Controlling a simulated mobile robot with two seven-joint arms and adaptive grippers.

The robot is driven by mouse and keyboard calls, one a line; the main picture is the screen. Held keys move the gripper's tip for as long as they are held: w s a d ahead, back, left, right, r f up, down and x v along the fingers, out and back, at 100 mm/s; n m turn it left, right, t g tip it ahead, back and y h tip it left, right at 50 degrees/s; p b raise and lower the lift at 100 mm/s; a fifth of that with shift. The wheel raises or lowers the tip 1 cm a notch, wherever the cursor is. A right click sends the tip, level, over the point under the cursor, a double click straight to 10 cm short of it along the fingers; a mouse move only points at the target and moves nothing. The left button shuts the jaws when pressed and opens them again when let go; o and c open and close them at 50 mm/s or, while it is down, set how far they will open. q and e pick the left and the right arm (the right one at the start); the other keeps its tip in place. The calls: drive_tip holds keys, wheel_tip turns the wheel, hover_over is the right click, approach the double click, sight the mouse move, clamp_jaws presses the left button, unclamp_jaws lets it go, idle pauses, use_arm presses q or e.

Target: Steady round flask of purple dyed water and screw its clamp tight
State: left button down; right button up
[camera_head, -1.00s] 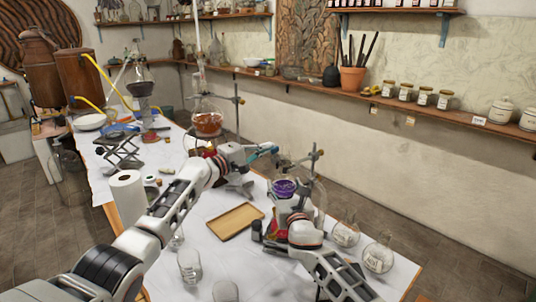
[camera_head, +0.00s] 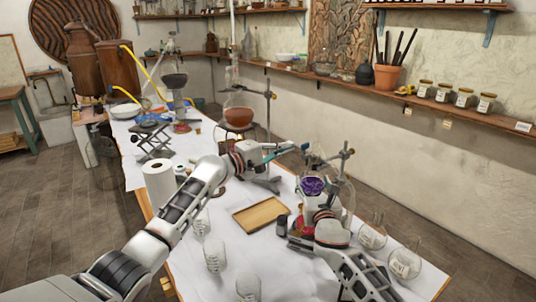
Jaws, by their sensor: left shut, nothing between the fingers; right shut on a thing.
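The round flask of purple dyed water (camera_head: 313,186) stands on the right part of the white-covered table, in front of a thin stand rod with a clamp (camera_head: 345,154). My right gripper (camera_head: 318,205) comes up from the front and is shut at the flask; its fingers are partly hidden by my own wrist. My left gripper (camera_head: 296,148) is shut and empty, above and left of the flask and left of the clamp. A gap shows between it and the clamp screw, which is too small to make out.
A wooden tray (camera_head: 238,222) lies left of the flask. Clear glassware (camera_head: 213,256) stands at the front left, and labelled flasks (camera_head: 405,263) at the right edge. A flask of orange-brown liquid (camera_head: 238,116) sits on a stand behind my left gripper. A paper roll (camera_head: 159,187) stands at left.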

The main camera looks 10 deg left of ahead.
sight(302, 146)
use_arm(q)
drive_tip(key=v, duration=0.7)
drive_tip(key=c, duration=2.2)
unclamp_jaws()
drive_tip(key=shift+s+a, duration=0.15)
drive_tip(key=shift+s, duration=0.05)
drive_tip(key=shift+o, duration=0.2)
drive_tip(key=w+d+m, duration=0.2)
drive_tip(key=d+m, duration=0.1)
drive_tip(key=m, duration=0.2)
drive_tip(key=w+d+m, duration=0.2)
drive_tip(key=d+m, duration=0.2)
drive_tip(key=m, duration=0.2)
drive_tip(key=w+d+r+m+t+y, duration=0.1)
drive_tip(key=w+d+m, duration=0.2)
drive_tip(key=m, duration=0.3)
drive_tip(key=shift+d, duration=0.65)
drive_tip(key=shift+f, duration=0.1)
clamp_jaws()
